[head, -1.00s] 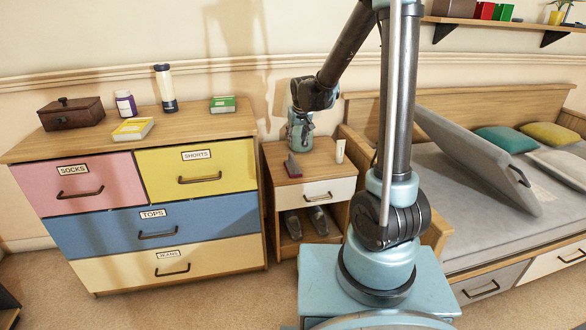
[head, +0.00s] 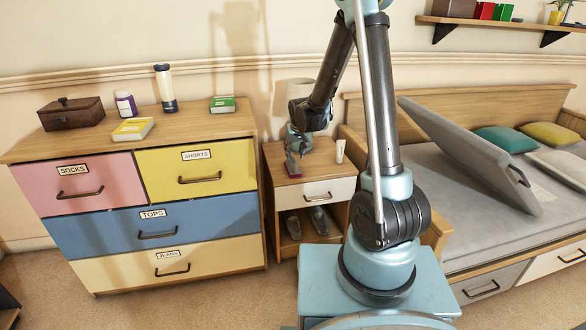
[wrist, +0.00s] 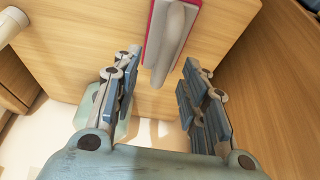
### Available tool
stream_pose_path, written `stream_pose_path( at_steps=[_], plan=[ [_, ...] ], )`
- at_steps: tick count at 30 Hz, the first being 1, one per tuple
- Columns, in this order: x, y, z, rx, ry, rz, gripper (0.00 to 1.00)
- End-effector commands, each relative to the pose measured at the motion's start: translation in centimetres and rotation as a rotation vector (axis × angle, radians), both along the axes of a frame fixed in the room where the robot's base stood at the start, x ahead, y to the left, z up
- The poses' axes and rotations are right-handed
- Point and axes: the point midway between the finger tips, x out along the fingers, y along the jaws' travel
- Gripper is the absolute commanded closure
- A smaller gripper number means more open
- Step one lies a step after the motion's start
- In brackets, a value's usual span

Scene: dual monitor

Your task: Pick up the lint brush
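The lint brush (head: 293,166), dark red with a grey handle, lies on the nightstand top (head: 318,172). In the wrist view the brush (wrist: 170,42) shows at the top centre, its grey handle facing me and a pink-red edge on its left. My gripper (wrist: 160,78) is open, with one finger on each side of the brush's near end and nothing clearly held. In the head view my gripper (head: 299,146) is low over the nightstand, right by the brush. Contact between finger and brush cannot be told.
A white tube (head: 340,151) stands to the right of the brush on the nightstand. A lamp (head: 294,92) is behind my gripper. The dresser (head: 205,130) is on the left, and the bed (head: 440,200) with its tilted grey panel (head: 470,150) is on the right.

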Motion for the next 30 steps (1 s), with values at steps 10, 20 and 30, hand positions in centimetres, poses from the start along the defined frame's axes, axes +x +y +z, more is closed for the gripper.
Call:
stream_pose_path(
  at_steps=[10,20,30],
  plan=[
    [1.2,0.8,-2.9,0.0,0.0,0.001,0.6],
    [1.8,0.9,-4.7,0.0,0.0,0.0,0.6],
    [1.9,0.9,-4.7,0.0,0.0,0.0,0.87]
  ],
)
